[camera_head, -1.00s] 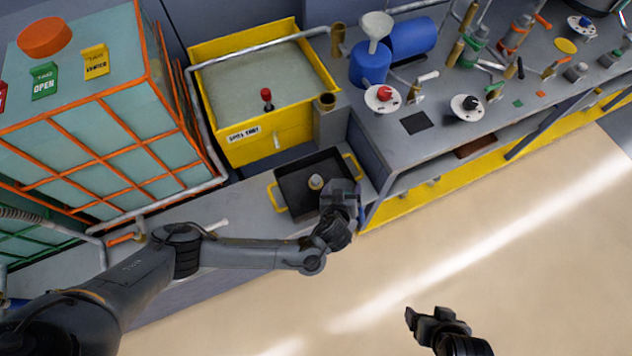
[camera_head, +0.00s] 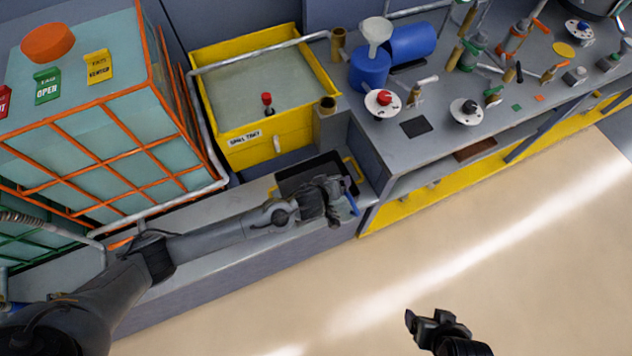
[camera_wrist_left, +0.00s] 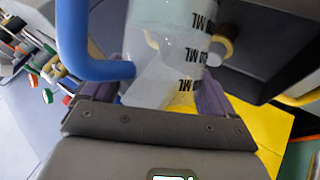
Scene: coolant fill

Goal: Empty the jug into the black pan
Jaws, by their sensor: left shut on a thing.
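My left gripper (camera_head: 335,200) is shut on the jug, over the front right part of the black pan (camera_head: 300,176). In the left wrist view the jug (camera_wrist_left: 165,50) is translucent, with black ML marks and a blue handle, between the fingers (camera_wrist_left: 165,100). In the head view mostly its blue handle (camera_head: 350,204) shows; my wrist hides the rest. I cannot tell its exact tilt or whether liquid is flowing. The pan has yellow handles and also shows dark in the wrist view (camera_wrist_left: 270,55). My right gripper (camera_head: 425,322) is over the floor, away from the bench; its jaw opening is unclear.
A yellow spill tank (camera_head: 265,110) stands behind the pan. An orange-framed tank (camera_head: 100,140) stands left. The raised bench right of the pan holds a blue container (camera_head: 370,68) with a funnel (camera_head: 376,30), valves and fittings. Open floor (camera_head: 480,260) lies in front.

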